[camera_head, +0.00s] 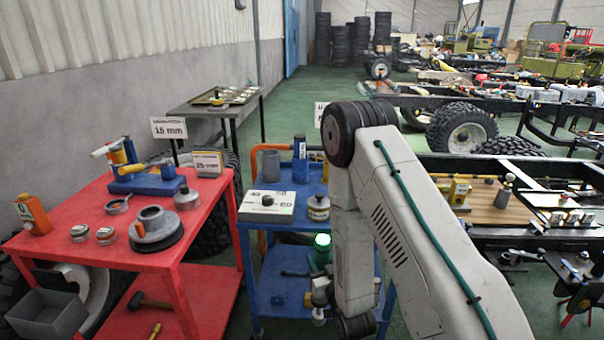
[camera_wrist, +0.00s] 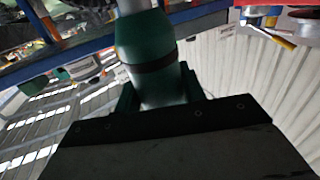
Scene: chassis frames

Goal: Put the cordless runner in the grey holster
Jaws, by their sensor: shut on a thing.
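My gripper (camera_wrist: 150,100) is shut on a dark green, rounded tool body (camera_wrist: 148,62) with a black band, which I take to be the cordless runner. The runner (camera_head: 322,243) also shows in the head view, beside my arm in front of the blue cart, below its top level; its upper end looks bright green. My fingers are mostly hidden there. A grey open cylinder (camera_head: 270,166), probably the grey holster, stands upright at the back of the blue cart's top. The runner is apart from it, lower and nearer to me.
The blue cart (camera_head: 262,222) also carries a white box (camera_head: 267,206), a blue bottle-like object (camera_head: 300,158) and a grey jar (camera_head: 318,208). A red cart (camera_head: 80,215) with several parts stands left. My arm hides the blue cart's right side. A blue cart edge crosses the wrist view's top.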

